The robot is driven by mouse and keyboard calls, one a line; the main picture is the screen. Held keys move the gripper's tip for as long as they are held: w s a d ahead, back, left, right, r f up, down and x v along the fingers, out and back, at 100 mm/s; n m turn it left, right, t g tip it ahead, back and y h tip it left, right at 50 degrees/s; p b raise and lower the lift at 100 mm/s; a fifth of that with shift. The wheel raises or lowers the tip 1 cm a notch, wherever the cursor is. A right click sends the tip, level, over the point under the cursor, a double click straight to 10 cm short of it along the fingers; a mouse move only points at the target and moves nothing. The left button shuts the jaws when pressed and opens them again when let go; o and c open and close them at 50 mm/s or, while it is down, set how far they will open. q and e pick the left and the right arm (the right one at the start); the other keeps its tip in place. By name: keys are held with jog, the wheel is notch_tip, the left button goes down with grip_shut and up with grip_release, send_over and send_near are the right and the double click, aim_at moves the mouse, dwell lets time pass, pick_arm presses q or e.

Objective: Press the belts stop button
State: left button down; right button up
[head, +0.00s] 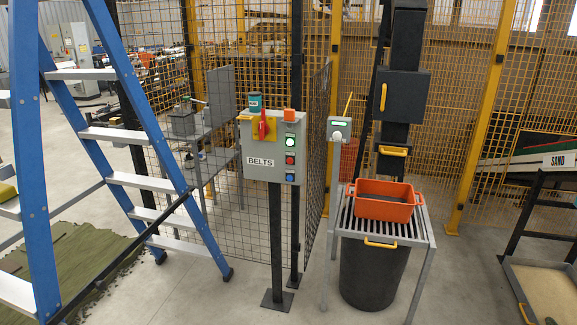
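The grey control box labelled BELTS (261,161) stands on a dark post in the middle of the head view. Its front has a column of buttons on the right: a bright green-white lit one (290,143) on top, a red button (290,160) below it, and a blue button (290,177) at the bottom. A red rotary handle (264,127) sits on a yellow plate on the box's upper left. The small markings beside the buttons are too small to read. Neither of my grippers is in view, and nothing touches the buttons.
A blue stepladder (96,135) stands left of the box. Wire mesh fencing (320,130) is behind. On the right, an orange tray (384,203) sits on a slatted stand over a black bin (372,270). Grey floor (225,300) in front of the box is clear.

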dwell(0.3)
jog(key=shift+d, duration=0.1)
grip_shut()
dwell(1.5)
